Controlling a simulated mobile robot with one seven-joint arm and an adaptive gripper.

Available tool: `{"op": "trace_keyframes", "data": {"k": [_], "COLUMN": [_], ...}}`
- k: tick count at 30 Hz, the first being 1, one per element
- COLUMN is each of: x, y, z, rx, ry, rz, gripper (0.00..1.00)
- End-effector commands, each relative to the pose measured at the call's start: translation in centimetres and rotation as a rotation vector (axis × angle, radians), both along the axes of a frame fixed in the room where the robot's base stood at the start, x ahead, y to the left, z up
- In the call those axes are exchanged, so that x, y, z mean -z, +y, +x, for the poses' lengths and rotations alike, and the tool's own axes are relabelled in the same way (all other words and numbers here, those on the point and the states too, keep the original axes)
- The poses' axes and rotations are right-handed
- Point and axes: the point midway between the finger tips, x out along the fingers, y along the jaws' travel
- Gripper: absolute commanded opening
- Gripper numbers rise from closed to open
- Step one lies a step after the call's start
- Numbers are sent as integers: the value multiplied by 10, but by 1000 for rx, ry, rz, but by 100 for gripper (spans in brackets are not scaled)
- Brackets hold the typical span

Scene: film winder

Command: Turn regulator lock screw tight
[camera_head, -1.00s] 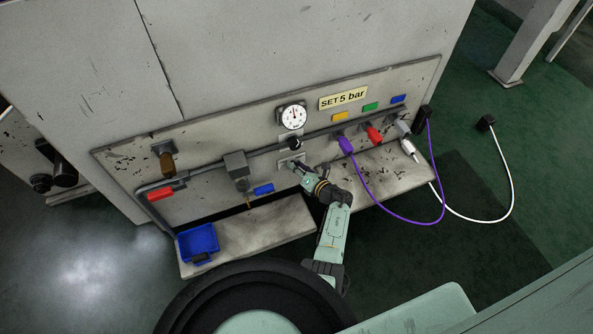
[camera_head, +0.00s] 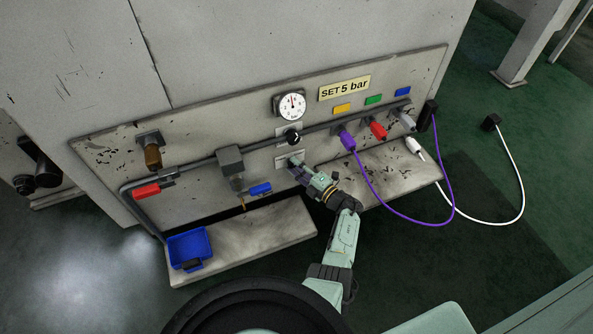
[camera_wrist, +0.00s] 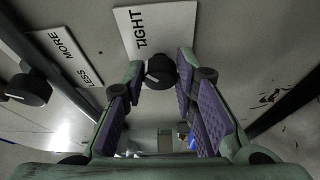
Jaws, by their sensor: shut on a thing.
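The lock screw (camera_wrist: 160,70) is a black round knob with a white mark, in front of a white plate marked TIGHT (camera_wrist: 150,28) in the wrist view. My gripper (camera_wrist: 161,84) has its purple-padded fingers on either side of the knob and is shut on it at the fingertips. In the head view my gripper (camera_head: 298,170) reaches the small pale plate (camera_head: 288,161) below the gauge, and its fingers hide the screw there. The regulator knob (camera_head: 292,138) is black and sits just above; it also shows at the left in the wrist view (camera_wrist: 29,88), by a MORE/LESS plate (camera_wrist: 66,58).
A round gauge (camera_head: 291,105) and a SET 5 bar label (camera_head: 345,88) are above. A grey block (camera_head: 230,160) and a red handle (camera_head: 146,191) are left, purple (camera_head: 347,140) and red (camera_head: 378,130) connectors right. A blue tray (camera_head: 188,247) rests on the ledge (camera_head: 262,240).

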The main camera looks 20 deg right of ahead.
Motion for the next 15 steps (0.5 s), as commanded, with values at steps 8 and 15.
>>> {"op": "trace_keyframes", "data": {"k": [8,15], "x": [4,3], "y": [1,1], "z": [0,0], "rx": [0,0], "ry": [6,9], "rz": [167,237], "gripper": [0,0]}}
